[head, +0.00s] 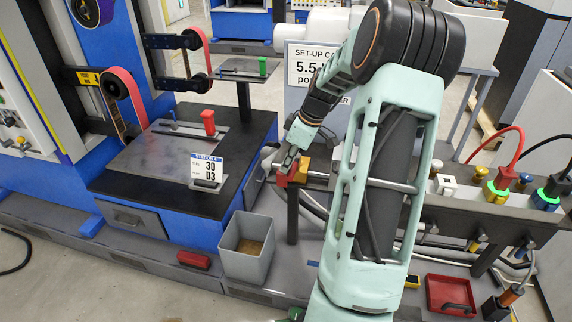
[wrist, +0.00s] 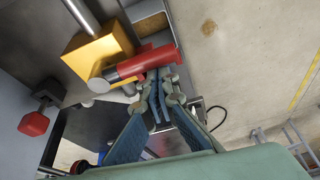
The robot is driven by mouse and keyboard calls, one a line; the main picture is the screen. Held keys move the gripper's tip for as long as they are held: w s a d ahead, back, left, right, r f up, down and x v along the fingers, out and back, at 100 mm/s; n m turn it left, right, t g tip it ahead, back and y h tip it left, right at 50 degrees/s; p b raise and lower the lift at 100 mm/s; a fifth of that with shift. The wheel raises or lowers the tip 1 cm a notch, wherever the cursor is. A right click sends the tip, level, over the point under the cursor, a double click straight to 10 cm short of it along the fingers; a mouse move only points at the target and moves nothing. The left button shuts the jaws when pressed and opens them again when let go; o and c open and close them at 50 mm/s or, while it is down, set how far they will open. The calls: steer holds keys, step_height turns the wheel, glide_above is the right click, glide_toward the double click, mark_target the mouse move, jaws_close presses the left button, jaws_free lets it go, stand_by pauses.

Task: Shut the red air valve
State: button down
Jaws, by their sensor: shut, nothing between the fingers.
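The air valve has a brass-yellow block (wrist: 96,56) on a grey pipe, with a red lever (wrist: 140,64) on a grey pivot. In the wrist view the lever runs crosswise to the pipe. In the head view the red lever (head: 283,179) and the yellow block (head: 303,171) show just below my gripper (head: 289,160), at the right of the blue machine. In the wrist view my gripper (wrist: 158,80) is shut and empty, its fingertips right at the lever's underside near its free end. I cannot tell whether they touch.
A black-topped table with a sign (head: 206,172) and a red clamp (head: 208,122) lies to the left. A rail with coloured hose fittings (head: 506,180) runs right. A red knob (wrist: 34,123) shows in the wrist view.

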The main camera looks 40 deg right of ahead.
steer(key=v, duration=1.2)
steer(key=shift+a, duration=0.1)
